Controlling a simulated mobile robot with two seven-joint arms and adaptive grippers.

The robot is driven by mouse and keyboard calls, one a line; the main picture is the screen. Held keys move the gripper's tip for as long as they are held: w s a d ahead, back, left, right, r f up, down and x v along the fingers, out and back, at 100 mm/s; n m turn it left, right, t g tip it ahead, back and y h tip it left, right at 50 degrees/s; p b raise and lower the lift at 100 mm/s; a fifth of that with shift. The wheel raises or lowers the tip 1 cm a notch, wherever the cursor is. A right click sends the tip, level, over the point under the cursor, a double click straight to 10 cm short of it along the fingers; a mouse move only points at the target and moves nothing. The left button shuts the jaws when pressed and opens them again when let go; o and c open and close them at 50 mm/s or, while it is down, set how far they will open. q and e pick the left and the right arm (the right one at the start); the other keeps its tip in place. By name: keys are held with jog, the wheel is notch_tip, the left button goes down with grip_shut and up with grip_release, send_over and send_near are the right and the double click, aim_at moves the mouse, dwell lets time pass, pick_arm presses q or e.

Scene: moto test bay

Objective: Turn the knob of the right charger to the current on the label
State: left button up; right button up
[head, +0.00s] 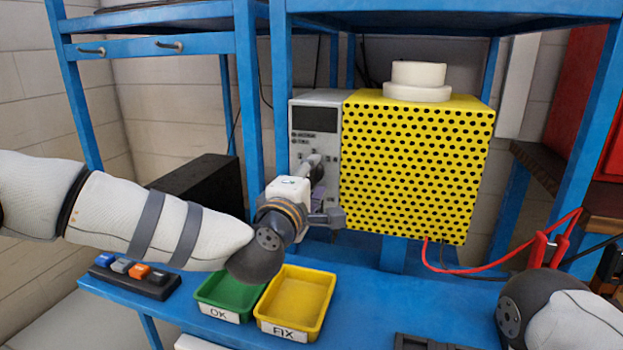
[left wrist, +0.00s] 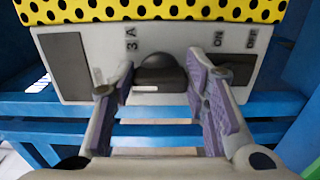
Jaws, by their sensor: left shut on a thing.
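A grey charger (head: 315,118) with a dark display stands upright at the left side of the yellow perforated box in the head view. Its front panel (left wrist: 85,92) shows sideways in the left wrist view, with a "3 A" label (left wrist: 131,40) and "ON" and "OFF" marks. A dark rounded knob (left wrist: 158,68) sits on the panel between my left fingers. My left gripper (head: 322,195) is at the panel's lower part, its fingers (left wrist: 162,95) shut on the knob from both sides. My right gripper is out of view.
The yellow perforated box (head: 415,170) stands close beside the charger, with a white round piece (head: 417,80) on top. A green tray (head: 228,290) and a yellow tray (head: 297,300) lie below my left arm. A red cable (head: 490,266) runs at the right.

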pick_arm(q)
jog(key=o, duration=0.9)
jog(key=shift+c, duration=0.2)
jog(key=v, duration=1.2)
